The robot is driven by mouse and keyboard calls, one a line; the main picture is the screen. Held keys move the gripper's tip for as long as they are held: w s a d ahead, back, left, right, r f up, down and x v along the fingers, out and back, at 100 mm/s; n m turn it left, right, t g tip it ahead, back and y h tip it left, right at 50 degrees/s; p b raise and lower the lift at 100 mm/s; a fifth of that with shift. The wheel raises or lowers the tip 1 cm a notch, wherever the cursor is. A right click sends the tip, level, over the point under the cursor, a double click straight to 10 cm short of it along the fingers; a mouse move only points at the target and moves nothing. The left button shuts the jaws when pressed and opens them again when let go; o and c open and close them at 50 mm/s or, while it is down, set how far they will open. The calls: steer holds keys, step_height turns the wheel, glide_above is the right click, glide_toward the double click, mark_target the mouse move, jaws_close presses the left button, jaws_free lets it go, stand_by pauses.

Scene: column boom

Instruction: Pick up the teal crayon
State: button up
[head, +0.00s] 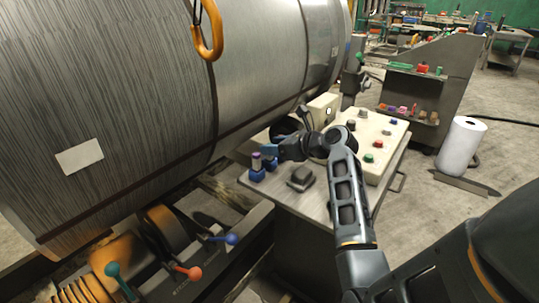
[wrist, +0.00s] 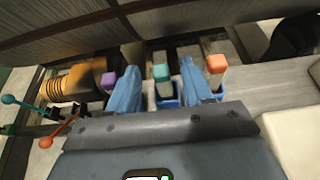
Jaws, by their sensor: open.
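The teal crayon (wrist: 161,74) is a pale upright stick with a teal top, standing in a blue holder (wrist: 168,102). A purple-topped crayon (wrist: 108,80) stands left of it and an orange-topped one (wrist: 215,64) right of it. My gripper (wrist: 160,60) is open. In the wrist view its two light-blue fingers lie left and right of the teal crayon, with gaps showing; I cannot tell its depth between them. In the head view my gripper (head: 269,150) is over the table's left corner by the purple-topped crayon (head: 256,160); the teal crayon is hidden there.
A dark grey block (head: 301,177) sits on the table (head: 325,204) near the holders. A control box with buttons (head: 375,140) stands on the right. A large metal coil (head: 120,90) rises close behind. Levers with teal, red and blue knobs (head: 188,272) are at lower left.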

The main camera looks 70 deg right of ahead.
steer(key=x, duration=0.4)
steer(key=shift+c, duration=0.3)
jaws_close()
